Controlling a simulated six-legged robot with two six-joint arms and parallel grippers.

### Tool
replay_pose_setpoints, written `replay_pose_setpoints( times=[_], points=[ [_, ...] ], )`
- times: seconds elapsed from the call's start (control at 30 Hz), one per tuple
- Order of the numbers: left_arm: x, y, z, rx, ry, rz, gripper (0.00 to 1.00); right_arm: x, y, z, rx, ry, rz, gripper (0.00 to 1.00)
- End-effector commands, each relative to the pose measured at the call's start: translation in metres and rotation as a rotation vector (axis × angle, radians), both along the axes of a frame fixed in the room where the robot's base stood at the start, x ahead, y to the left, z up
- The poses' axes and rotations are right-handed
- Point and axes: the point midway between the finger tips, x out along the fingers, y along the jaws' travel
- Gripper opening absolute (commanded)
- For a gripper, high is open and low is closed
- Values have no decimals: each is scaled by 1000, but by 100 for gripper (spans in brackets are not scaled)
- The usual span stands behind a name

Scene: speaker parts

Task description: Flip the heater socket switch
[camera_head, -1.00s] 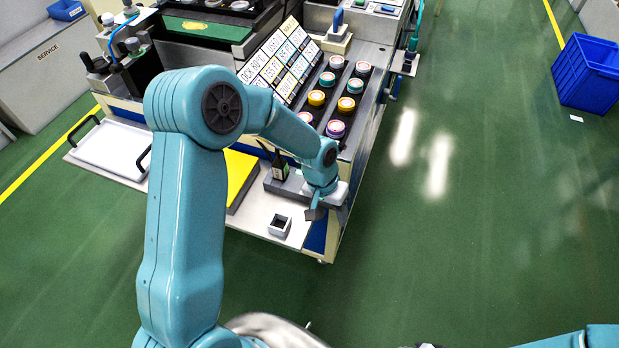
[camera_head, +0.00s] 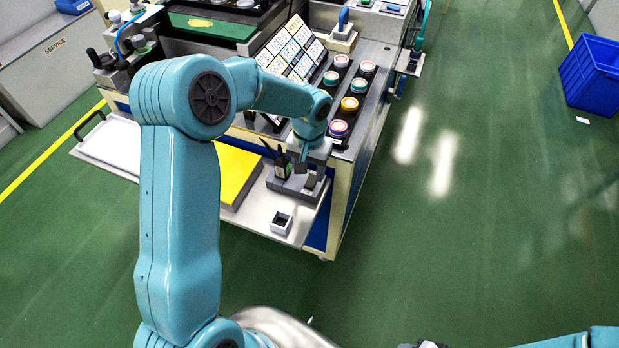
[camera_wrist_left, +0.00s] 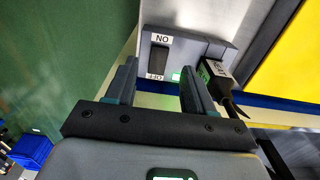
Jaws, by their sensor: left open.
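The heater socket is a grey box, seen in the left wrist view (camera_wrist_left: 212,48), with a dark rocker switch (camera_wrist_left: 158,61) between ON and OFF labels. A black plug with a HEAT label (camera_wrist_left: 217,75) sits beside the switch, near a green glow. My left gripper (camera_wrist_left: 160,78) is open and empty, its fingers pointing at the box on either side of the switch's OFF end; I cannot tell whether they touch it. In the head view my left gripper (camera_head: 306,172) is over the grey socket base (camera_head: 285,187) at the bench's front end. Of my right arm only pieces show at the bottom edge.
A yellow pad (camera_head: 238,175) lies left of the socket, and a small open square box (camera_head: 282,222) stands in front. Several coloured-lid jars (camera_head: 349,104) stand behind the gripper. A white tray (camera_head: 108,145) is at left.

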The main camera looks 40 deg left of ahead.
Motion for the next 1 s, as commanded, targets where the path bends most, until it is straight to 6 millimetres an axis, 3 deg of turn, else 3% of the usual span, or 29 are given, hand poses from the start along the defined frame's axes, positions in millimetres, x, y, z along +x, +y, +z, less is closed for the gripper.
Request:
replay_pose_setpoints(
  times=[0.1,0.3,0.63,0.8,1.0],
  points=[
    [0,-1,-23,-1,4,-1,53,0,0,2,0,0,0,43],
    [0,0,-45,0,2,0,53,0,0,3,0,0,0,43],
    [1,0,-48,0,-1,0,53,0,0,3,0,0,0,43],
    [1,0,-48,0,-1,0,0,0,0,3,0,0,0,43],
    [2,0,-46,-5,25,2,0,0,0,9,0,0,0,43]
  ],
)
